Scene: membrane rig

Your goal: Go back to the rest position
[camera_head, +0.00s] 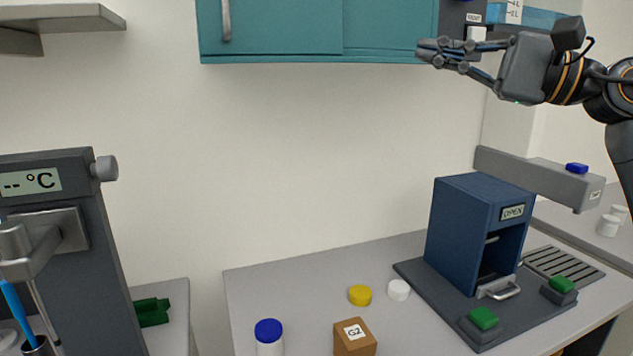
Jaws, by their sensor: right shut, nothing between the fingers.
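My right gripper (440,53) is at the upper right, raised high in front of the teal wall cabinet. Its arm comes in from the right edge. Its fingers point left and are shut with nothing between them. It is well above the bench and touches nothing that I can see. My left gripper is not in view.
A dark blue box marked OPEN (455,225) stands on a dark base with green buttons. A grey shelf (535,178) is behind it. On the bench (260,290) are a yellow cap (360,295), a white cap (399,290), a blue-capped bottle (268,335) and a G2 box (355,342).

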